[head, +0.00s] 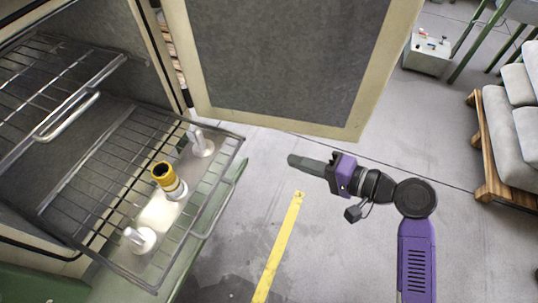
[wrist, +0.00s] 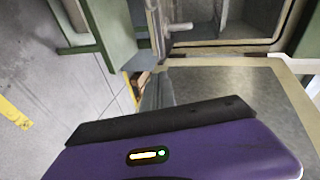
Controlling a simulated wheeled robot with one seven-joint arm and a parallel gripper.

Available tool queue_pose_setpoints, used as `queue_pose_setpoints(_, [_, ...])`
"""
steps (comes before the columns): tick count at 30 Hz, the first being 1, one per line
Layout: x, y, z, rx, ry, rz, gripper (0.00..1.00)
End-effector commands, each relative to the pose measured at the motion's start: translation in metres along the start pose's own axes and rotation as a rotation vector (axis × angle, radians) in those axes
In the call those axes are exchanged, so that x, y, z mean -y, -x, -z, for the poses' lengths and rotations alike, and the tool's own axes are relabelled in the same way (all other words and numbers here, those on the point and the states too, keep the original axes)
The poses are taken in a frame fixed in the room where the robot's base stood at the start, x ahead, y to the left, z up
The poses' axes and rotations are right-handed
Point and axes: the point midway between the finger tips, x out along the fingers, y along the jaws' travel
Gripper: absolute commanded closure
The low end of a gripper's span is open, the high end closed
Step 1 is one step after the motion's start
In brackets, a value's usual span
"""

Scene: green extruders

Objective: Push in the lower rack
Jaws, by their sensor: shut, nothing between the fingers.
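The lower rack (head: 98,205) is a wire shelf that sticks out of the open cabinet (head: 95,85) at the left of the head view.
An upper rack (head: 55,85) sits inside the cabinet above the lower one. The open cabinet door (head: 280,60) hangs beyond my gripper. Clear grey floor (head: 335,245) with a yellow line lies below.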

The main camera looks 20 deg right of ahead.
Motion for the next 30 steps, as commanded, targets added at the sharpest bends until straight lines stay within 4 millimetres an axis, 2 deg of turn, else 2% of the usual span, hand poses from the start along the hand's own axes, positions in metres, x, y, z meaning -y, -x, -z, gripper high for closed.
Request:
queue_pose_setpoints(1, [-0.003, 0.0, -0.015, 0.061, -0.033, 0.003, 1.0])
queue_pose_setpoints(3, [-0.002, 0.001, -0.03, 0.12, -0.06, 0.006, 1.0])
queue_pose_setpoints(7, [-0.003, 0.0, -0.04, 0.16, -0.079, -0.004, 1.0])
queue_pose_setpoints(11, [-0.003, -0.012, -0.042, 0.162, -0.083, -0.004, 1.0])
queue_pose_setpoints(24, [-0.003, -0.094, -0.055, 0.159, -0.08, -0.005, 1.0])
queue_pose_setpoints(30, [0.005, -0.121, -0.058, 0.157, -0.08, -0.005, 1.0])
